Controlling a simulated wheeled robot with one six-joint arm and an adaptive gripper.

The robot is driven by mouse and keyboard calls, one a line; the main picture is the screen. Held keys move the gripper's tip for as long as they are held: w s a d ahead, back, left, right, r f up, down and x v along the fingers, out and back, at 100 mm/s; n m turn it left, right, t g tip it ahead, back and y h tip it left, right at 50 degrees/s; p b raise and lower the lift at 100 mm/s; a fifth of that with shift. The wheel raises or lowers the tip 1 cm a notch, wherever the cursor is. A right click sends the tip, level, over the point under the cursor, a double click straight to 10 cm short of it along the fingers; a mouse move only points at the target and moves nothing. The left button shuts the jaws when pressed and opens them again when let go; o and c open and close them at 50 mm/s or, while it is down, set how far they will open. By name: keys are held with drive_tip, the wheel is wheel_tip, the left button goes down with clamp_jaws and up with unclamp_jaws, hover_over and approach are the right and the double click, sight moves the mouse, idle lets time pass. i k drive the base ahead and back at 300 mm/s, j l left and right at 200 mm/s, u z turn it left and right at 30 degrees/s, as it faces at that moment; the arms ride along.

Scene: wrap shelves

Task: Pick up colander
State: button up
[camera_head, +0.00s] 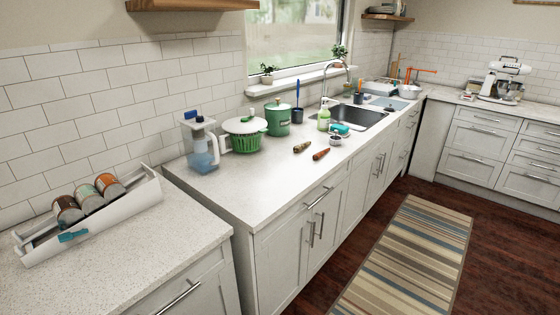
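A green slotted basket (246,143) under a white knobbed top stands upright on the white counter. It looks like a colander or salad spinner; I cannot tell which. A white bowl-like thing (410,91) sits at the far corner of the counter, too small to identify. My gripper is not in view.
A water pitcher (200,145) stands left of the green basket, and a green lidded pot (277,118) stands to its right. Two small brown items (321,154) lie on the counter (240,187). A can rack (92,220) is on the near counter. A striped rug (407,262) covers the floor.

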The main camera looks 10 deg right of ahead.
sight(407, 92)
drive_tip(key=i+l+z, duration=0.1)
drive_tip(key=i, duration=0.35)
drive_tip(key=i+l, duration=0.1)
drive_tip(key=i, duration=0.4)
drive_tip(key=z, duration=0.05)
